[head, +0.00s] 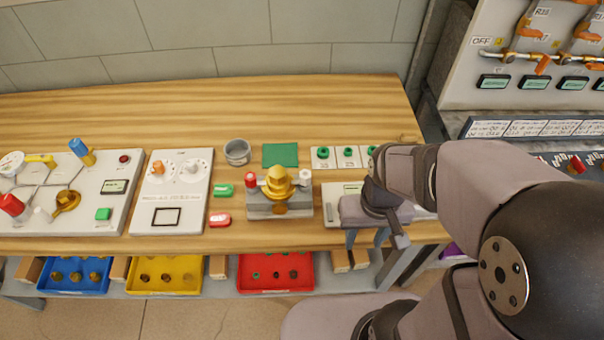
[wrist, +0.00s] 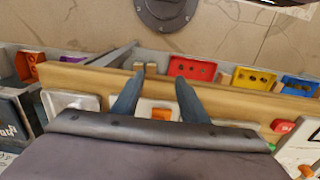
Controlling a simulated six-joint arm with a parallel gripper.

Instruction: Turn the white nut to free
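The white nut (head: 304,176) sits at the right side of a grey valve block (head: 280,210). A gold valve body (head: 279,182) stands in the middle of the block, with a red nut (head: 250,181) at its left. My gripper (head: 366,240) is to the right of the block, apart from it, over the bench's front edge. In the wrist view my gripper (wrist: 158,80) has its two fingers spread, with nothing held between them. I cannot make out the white nut in the wrist view; the gripper body hides part of the bench.
Left on the wooden bench (head: 200,95) are a dial panel (head: 180,192), a lever panel (head: 110,205) and a grey cup (head: 237,152). A red tray (head: 275,272) lies below. A white panel (head: 336,207) is partly behind my gripper. The bench's back is clear.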

